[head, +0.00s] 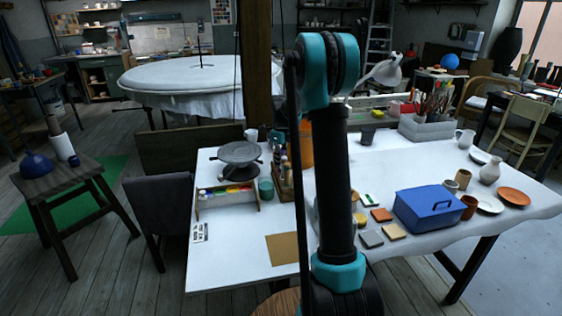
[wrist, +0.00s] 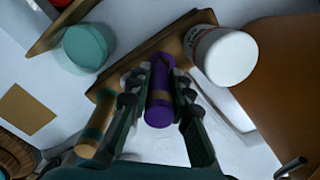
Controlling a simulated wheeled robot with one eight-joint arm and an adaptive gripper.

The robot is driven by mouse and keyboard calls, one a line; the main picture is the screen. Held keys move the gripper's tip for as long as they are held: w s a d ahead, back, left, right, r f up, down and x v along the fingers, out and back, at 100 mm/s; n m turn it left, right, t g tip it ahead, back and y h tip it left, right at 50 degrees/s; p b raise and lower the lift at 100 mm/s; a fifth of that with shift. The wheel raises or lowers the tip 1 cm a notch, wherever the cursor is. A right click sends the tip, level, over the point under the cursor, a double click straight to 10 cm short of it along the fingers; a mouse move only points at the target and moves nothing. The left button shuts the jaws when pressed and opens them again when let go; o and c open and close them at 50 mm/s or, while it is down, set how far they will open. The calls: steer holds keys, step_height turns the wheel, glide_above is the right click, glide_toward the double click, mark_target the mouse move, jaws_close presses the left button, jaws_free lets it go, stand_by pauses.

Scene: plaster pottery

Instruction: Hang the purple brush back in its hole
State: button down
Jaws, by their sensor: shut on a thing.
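In the wrist view my gripper (wrist: 161,74) is shut on the purple brush (wrist: 158,115), which has a brown band and sits lengthwise between the two fingers. The brush's far end overlaps a slim wooden rack (wrist: 202,19). I cannot tell whether it touches the rack or sits in a hole; the hole itself is hidden. Another brush, tan with a green band (wrist: 95,125), is at the rack's left end. In the head view my own arm hides the gripper and the purple brush.
A teal cup (wrist: 88,47) is left of the rack and a white cylinder (wrist: 225,55) is close on the right.

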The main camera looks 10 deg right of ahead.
steer(key=shift+f, duration=0.25)
steer(key=c, duration=1.3)
jaws_free()
steer(key=r, duration=0.7)
steer(key=s+r, duration=0.1)
steer(key=r, duration=0.3)
steer(key=shift+r, duration=0.4)
steer(key=shift+s+a+n, duration=0.1)
steer(key=shift+s+n, duration=0.2)
steer(key=shift+s, duration=0.05)
steer(key=s+a+f+n+t, duration=0.1)
steer(key=s+f+n, duration=0.4)
steer(key=s+n, duration=0.3)
steer(key=s+a+f+n+t, duration=0.1)
steer(key=s+f+n, duration=0.4)
steer(key=s+n, duration=0.4)
steer(key=s+a+f+n+t, duration=0.1)
steer(key=s+f+n, duration=0.5)
steer(key=s, duration=1.3)
steer(key=shift+a+n, duration=0.1)
steer(key=shift+n, duration=1.6)
